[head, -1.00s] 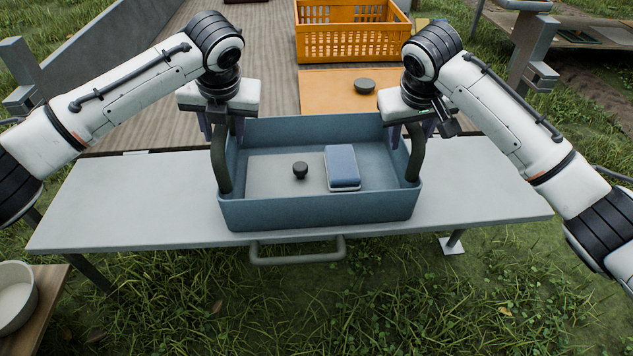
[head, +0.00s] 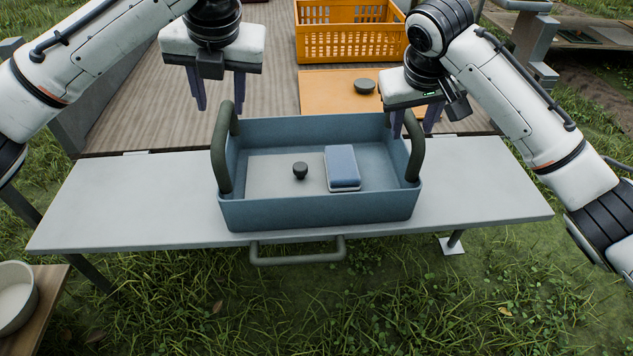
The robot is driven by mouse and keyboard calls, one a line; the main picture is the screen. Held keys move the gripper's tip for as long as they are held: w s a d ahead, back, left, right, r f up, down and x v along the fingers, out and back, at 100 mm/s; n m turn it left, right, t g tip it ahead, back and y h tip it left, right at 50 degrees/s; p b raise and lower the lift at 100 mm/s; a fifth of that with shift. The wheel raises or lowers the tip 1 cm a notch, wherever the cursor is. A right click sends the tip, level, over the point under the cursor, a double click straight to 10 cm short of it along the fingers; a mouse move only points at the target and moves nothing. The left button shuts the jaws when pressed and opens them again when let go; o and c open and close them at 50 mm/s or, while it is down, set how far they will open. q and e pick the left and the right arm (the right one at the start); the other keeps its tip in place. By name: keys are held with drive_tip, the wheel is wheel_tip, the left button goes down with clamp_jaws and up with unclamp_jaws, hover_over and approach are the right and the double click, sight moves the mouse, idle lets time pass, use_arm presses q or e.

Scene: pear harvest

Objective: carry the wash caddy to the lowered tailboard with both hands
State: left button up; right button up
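The blue wash caddy (head: 315,211) sits level on the grey lowered tailboard (head: 478,190). A dark upright handle stands at its left end (head: 221,155) and another at its right end (head: 415,150). Inside it are a blue-and-white block (head: 342,167) and a small dark knob (head: 300,170) by a pale flat panel. My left gripper (head: 219,98) is open and empty, above and clear of the left handle. My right gripper (head: 415,123) is open, its fingers apart on either side of the top of the right handle; contact cannot be told.
An orange crate (head: 350,45) stands on the wooden bed behind, with an orange board (head: 325,92) and a small dark bowl (head: 364,86) in front of it. A pale bowl (head: 14,295) is on a wooden stand at lower left. The tailboard is bare on both sides of the caddy.

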drive_tip(key=v, duration=0.7)
drive_tip(key=shift+s+r, duration=0.1)
drive_tip(key=shift+r, duration=0.05)
